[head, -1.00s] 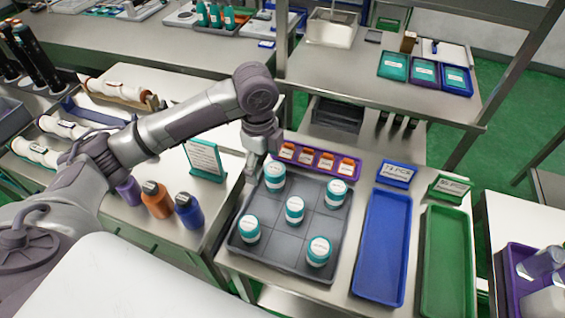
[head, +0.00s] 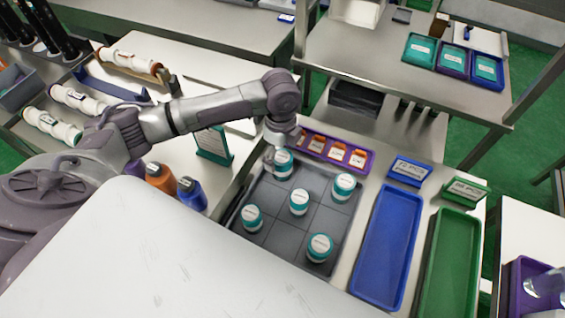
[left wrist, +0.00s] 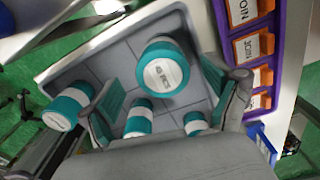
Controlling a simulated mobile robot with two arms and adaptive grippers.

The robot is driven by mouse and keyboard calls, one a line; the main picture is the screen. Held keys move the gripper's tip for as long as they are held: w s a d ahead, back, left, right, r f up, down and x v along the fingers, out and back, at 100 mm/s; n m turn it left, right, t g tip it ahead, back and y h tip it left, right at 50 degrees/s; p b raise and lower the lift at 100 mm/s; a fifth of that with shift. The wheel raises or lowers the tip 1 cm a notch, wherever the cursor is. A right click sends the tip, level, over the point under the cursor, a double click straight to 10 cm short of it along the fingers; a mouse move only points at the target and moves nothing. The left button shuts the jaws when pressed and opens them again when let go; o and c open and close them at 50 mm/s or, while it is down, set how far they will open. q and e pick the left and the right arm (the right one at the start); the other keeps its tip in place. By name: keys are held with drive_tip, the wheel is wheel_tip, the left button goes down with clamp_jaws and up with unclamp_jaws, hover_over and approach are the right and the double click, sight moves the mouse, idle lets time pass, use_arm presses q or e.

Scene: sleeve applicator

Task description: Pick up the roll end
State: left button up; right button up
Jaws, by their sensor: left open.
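My left gripper (head: 277,147) is at the back left corner of the grey tray (head: 328,253), over the back left jar (head: 284,170). In the left wrist view its fingers (left wrist: 172,82) are spread, with a white-and-teal jar (left wrist: 164,70) showing between them; I cannot tell contact. Several similar labelled jars stand upright in the tray. I cannot tell which thing is the roll end. My right gripper is not in view.
A purple bin with orange-labelled compartments (head: 364,173) borders the tray's back. Blue (head: 388,245) and green (head: 447,265) trays lie to the right. Bottles (head: 191,194) and a teal-framed sign (head: 213,145) stand left of the tray.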

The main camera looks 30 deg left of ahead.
use_arm(q)
wheel_tip(320, 180, down, 5)
drive_tip(key=shift+w+d+r+p, duration=0.1)
drive_tip(key=shift+d+p, duration=0.05)
drive_tip(key=shift+p, duration=0.5)
drive_tip(key=c, duration=1.3)
